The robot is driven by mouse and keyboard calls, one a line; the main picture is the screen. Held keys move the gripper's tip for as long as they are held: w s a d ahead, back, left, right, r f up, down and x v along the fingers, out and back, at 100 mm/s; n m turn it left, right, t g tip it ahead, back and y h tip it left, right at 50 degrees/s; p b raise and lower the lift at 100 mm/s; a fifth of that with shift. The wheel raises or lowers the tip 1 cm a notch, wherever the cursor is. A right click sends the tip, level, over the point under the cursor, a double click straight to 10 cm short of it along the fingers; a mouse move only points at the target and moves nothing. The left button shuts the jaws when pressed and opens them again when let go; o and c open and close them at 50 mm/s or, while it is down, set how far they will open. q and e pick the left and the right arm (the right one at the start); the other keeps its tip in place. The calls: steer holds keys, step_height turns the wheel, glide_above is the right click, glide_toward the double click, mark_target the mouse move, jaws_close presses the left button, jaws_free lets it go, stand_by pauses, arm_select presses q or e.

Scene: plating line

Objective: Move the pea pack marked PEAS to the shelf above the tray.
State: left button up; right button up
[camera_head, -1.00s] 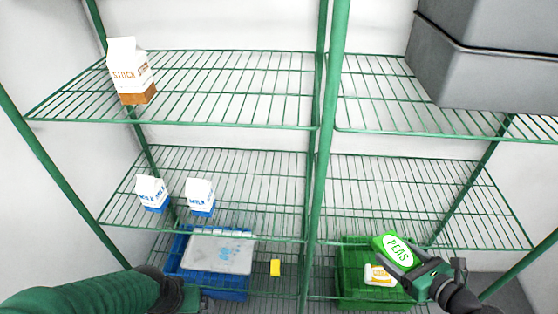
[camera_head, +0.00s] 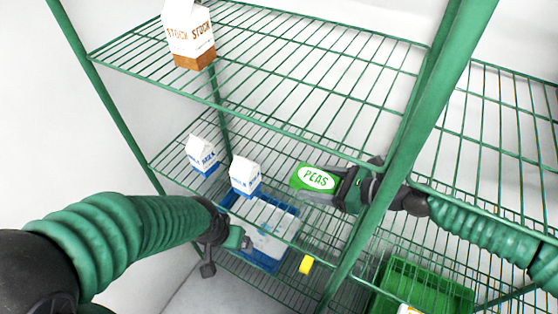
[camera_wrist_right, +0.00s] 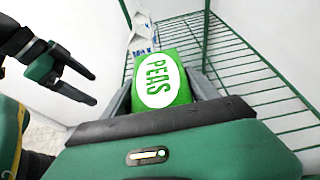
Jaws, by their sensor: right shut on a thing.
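The green pea pack (camera_head: 316,179), with a white oval marked PEAS, is in my right gripper (camera_head: 338,187), which is shut on it. The pack is over the left bay's middle shelf (camera_head: 290,150), right of two milk cartons; I cannot tell if it touches the wires. The pack also shows in the right wrist view (camera_wrist_right: 158,80), label up. Below that shelf, a blue crate holds a pale grey tray (camera_head: 272,218), partly hidden by the wires. My left gripper (camera_head: 226,254) is open and empty near the crate, its fingers apart in the right wrist view (camera_wrist_right: 84,77).
Milk cartons (camera_head: 202,156) (camera_head: 245,176) stand on the middle shelf's left part. A stock carton (camera_head: 188,36) stands on the shelf above. A green post (camera_head: 415,130) crosses in front of my right arm. A yellow block (camera_head: 306,264) and green crate (camera_head: 430,285) are below.

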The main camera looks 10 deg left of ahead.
glide_above(312, 209)
steer(key=a, duration=0.1)
step_height(312, 209, down, 4)
steer(key=shift+s+a+f, duration=0.15)
steer(key=f, duration=0.1)
steer(key=d+f, duration=0.1)
steer(key=f, duration=0.2)
steer(key=shift+w+d+f+p, duration=0.15)
steer(key=shift+w+f+p, duration=0.2)
steer(key=shift+d+f, duration=0.25)
steer(key=shift+d, duration=0.15)
steer(key=o, duration=1.3)
steer(key=shift+s, duration=0.15)
steer(key=o, duration=0.4)
steer(key=shift+a+r, duration=0.1)
steer(key=shift+a, duration=0.6)
steer(key=shift+d, duration=0.35)
steer(key=b+v, duration=0.1)
steer(key=v, duration=1)
steer(key=shift+s+d+r, duration=0.15)
steer(key=shift+d+r, duration=0.1)
steer(key=shift+d, duration=0.1)
arm_select(q)
steer(key=shift+s+a+f, duration=0.2)
steer(key=shift+s+a, duration=0.25)
steer(key=shift+s, duration=0.15)
